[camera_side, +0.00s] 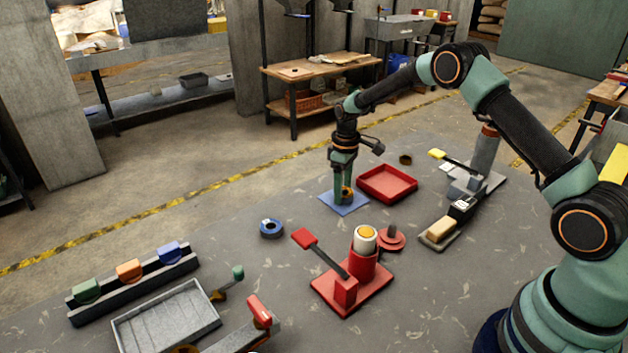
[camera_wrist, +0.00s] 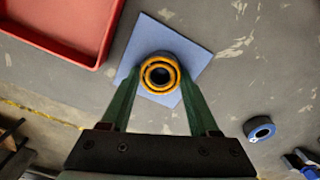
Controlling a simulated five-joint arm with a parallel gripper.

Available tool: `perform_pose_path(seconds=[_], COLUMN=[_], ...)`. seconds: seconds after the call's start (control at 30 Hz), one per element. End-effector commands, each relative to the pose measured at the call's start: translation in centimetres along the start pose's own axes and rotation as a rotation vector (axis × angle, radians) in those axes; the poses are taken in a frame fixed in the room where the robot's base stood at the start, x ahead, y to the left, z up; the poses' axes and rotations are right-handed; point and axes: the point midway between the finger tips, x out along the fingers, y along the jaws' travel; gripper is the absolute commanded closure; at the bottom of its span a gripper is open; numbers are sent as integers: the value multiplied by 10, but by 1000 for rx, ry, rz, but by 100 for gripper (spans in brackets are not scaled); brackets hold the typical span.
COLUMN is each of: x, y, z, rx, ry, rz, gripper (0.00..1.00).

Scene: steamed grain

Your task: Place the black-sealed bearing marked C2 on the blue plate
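The blue plate (camera_side: 334,207) lies flat on the grey floor; it also shows in the wrist view (camera_wrist: 199,52). A round bearing (camera_side: 346,194) with orange rings and a dark centre is low over the plate, and it shows between my fingers in the wrist view (camera_wrist: 160,73). Its mark is not legible, and I cannot tell whether it rests on the plate. My gripper (camera_side: 344,192) points down at the plate, its fingertips close against both sides of the bearing. A blue-sealed bearing (camera_side: 271,228) lies apart at the left. A small dark ring (camera_side: 405,159) lies behind the red tray.
A red tray (camera_side: 413,189) stands close right of the plate. A red lever stand (camera_side: 322,297) with a white-and-orange cylinder is in front. A grey tray (camera_side: 213,311) and a rack with coloured blocks (camera_side: 128,289) are at the left. Floor left of the plate is clear.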

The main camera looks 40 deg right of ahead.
Motion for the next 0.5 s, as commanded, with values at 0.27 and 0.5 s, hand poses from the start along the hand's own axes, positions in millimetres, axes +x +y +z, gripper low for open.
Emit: perform_pose_path(seconds=[0.27,0.5], x=[0,-10], y=[0,0], z=[0,0], rx=[0,0], ry=[0,2], rz=[0,1], gripper=[11,11])
